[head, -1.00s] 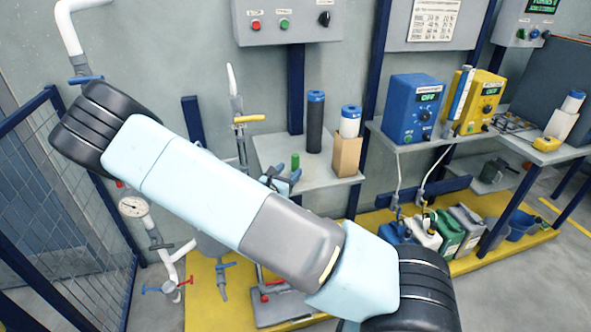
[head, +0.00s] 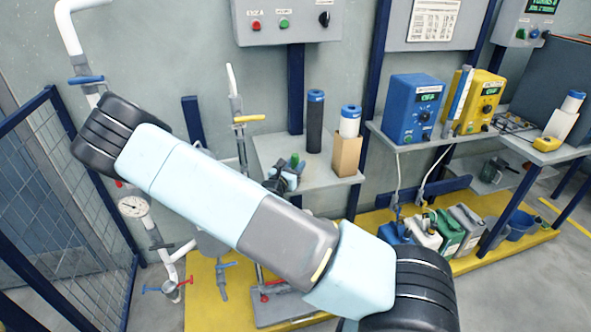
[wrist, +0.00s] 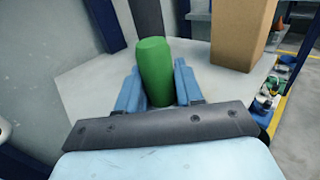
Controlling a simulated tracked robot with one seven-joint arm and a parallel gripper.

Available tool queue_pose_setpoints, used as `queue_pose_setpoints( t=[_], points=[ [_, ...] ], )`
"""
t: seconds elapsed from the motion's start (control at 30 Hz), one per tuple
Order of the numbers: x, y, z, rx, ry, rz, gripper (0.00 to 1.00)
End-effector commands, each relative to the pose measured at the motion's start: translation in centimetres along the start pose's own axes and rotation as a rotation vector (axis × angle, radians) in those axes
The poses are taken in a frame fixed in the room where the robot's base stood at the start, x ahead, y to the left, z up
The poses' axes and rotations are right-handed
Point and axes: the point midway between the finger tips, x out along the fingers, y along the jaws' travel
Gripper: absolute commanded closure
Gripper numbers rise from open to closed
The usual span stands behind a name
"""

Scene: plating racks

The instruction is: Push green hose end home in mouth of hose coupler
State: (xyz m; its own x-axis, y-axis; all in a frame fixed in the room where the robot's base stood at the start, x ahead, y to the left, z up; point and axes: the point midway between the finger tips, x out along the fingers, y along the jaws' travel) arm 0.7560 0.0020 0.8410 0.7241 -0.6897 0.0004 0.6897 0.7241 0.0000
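The green hose end (head: 295,159) is a short green cylinder at the grey shelf by the wall. In the wrist view the green hose end (wrist: 154,68) stands upright between the two blue fingers of my gripper (wrist: 158,88). A thin gap seems to show at the right finger; the left one is very close or touching. My gripper (head: 286,176) looks open around it. The lower part of the hose end is hidden by the gripper. I cannot make out the hose coupler or its mouth for certain.
On the grey shelf (head: 268,146), a dark cylinder (head: 315,125) and a cardboard box (head: 347,155) with a white cylinder (head: 350,121) stand right of the hose end. A pipe with a yellow-handled valve (head: 249,118) rises at the left. A blue post stands behind.

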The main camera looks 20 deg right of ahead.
Motion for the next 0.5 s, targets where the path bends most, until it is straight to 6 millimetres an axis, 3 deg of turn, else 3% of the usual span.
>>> queue_pose_setpoints(
  t=[0.33, 0.5],
  points=[
    [-0.04, 0.05, -0.01, 0.000, 0.000, 0.001, 0.98],
    [-0.05, 0.07, 0.01, 0.000, 0.000, 0.001, 1.00]
  ],
)
